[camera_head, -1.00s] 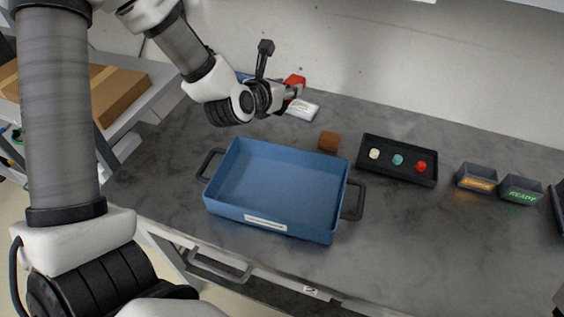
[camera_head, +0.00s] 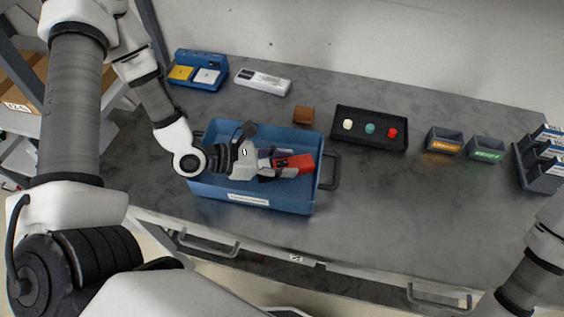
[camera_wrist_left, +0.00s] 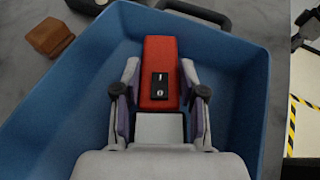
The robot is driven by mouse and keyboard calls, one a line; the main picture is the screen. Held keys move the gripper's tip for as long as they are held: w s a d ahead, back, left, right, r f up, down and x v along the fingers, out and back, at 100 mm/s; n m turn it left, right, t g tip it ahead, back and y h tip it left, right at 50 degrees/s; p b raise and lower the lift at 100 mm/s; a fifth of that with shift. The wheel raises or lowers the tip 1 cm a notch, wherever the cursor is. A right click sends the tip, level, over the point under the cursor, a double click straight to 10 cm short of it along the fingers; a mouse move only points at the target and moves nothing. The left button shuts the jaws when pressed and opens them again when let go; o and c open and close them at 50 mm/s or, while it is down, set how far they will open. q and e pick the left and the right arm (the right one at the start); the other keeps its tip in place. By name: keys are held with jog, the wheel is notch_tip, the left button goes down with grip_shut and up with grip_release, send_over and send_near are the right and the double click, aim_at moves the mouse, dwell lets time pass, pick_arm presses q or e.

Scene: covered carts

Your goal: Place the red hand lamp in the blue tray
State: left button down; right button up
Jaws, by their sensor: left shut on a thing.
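The red hand lamp (camera_head: 294,163) is between the fingers of my left gripper (camera_head: 270,163), which is shut on it. In the left wrist view the lamp (camera_wrist_left: 160,72) shows a red body with a black switch panel, and the fingers of the left gripper (camera_wrist_left: 160,108) press its sides. The blue tray (camera_head: 306,203) lies under the lamp, which is within the tray's outline. I cannot tell whether the lamp touches the tray floor. The tray (camera_wrist_left: 70,115) also surrounds the lamp in the left wrist view. My right gripper is not in view; only part of the right arm shows.
A brown block (camera_head: 304,115) and a black button panel (camera_head: 369,130) stand behind the tray. A white device (camera_head: 263,81) and a blue holder (camera_head: 198,71) are at the back left. Small labelled bins (camera_head: 443,140) and a rack (camera_head: 540,160) stand right. The front right tabletop is clear.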

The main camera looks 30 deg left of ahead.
pick_arm(q)
jog(key=shift+f, duration=0.5)
jog(key=shift+f, duration=0.1)
jog(key=c, duration=0.7)
grip_release()
jog(key=shift+o, duration=0.2)
